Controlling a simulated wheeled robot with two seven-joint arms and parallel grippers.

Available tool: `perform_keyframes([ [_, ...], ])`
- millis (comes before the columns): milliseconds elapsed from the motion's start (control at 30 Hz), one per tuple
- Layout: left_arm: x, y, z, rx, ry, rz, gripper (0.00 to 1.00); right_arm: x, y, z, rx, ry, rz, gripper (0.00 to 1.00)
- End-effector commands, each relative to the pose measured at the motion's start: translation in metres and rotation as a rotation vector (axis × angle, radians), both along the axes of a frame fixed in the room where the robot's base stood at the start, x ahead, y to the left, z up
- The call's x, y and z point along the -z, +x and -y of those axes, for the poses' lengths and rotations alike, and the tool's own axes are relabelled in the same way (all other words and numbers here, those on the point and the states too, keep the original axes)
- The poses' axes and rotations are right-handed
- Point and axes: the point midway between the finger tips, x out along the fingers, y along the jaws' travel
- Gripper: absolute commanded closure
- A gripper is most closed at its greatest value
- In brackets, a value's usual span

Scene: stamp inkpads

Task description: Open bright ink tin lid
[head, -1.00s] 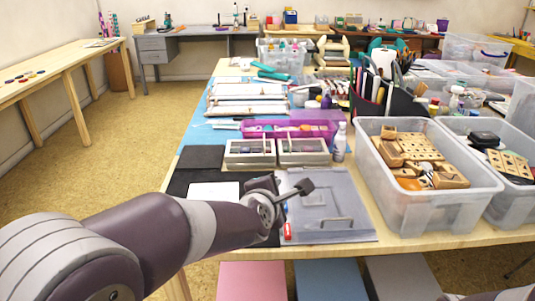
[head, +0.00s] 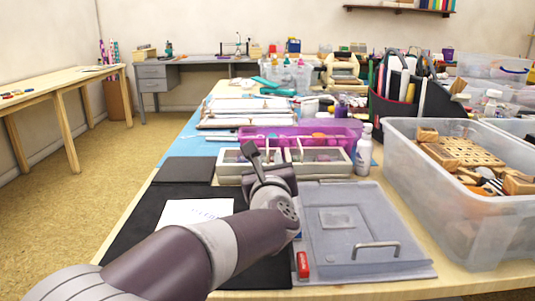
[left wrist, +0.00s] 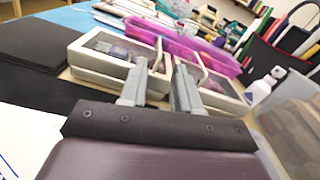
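Two pale ink tins with clear window lids and wire handles stand side by side: a left tin (head: 228,177) and a right tin (head: 330,170). Both lids look shut. I cannot tell which tin is the bright one. The left wrist view also shows the left tin (left wrist: 88,66) and the right tin (left wrist: 222,100); dark pads show under the left lid. My left gripper (head: 250,151) is in front of the tins and hides part of them. In the left wrist view, its fingers (left wrist: 160,65) are apart and empty, pointing between the tins. My right gripper is out of view.
A purple tray (head: 335,131) lies behind the tins, and a white bottle (head: 364,150) stands to their right. A grey clear-fronted case (head: 340,240) with a handle lies in front. A large clear bin (head: 490,225) of wooden stamps stands right. A black mat (head: 140,222) lies left.

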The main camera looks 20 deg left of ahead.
Motion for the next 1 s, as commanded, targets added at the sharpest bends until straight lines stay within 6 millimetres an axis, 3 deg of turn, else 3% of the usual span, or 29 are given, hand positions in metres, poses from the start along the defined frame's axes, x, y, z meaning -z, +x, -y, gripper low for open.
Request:
perform_keyframes([
  [200, 0.002, 0.048, -0.014, -0.001, 0.002, -0.002, 0.68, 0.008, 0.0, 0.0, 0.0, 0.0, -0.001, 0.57],
  [400, 0.001, 0.077, -0.022, 0.0, 0.003, -0.002, 0.68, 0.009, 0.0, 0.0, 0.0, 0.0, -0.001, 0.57],
  [833, 0.0, 0.09, -0.026, 0.001, 0.004, -0.002, 0.68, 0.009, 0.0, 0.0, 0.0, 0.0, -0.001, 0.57],
  [867, 0.0, 0.09, -0.026, 0.001, 0.004, -0.002, 0.71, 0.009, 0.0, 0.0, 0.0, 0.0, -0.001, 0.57],
  [933, 0.0, 0.09, -0.026, 0.001, 0.004, -0.002, 0.94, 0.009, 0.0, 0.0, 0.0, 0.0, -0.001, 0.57],
  [1000, 0.0, 0.09, -0.026, 0.002, 0.004, -0.002, 1.0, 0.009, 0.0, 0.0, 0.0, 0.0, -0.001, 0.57],
])
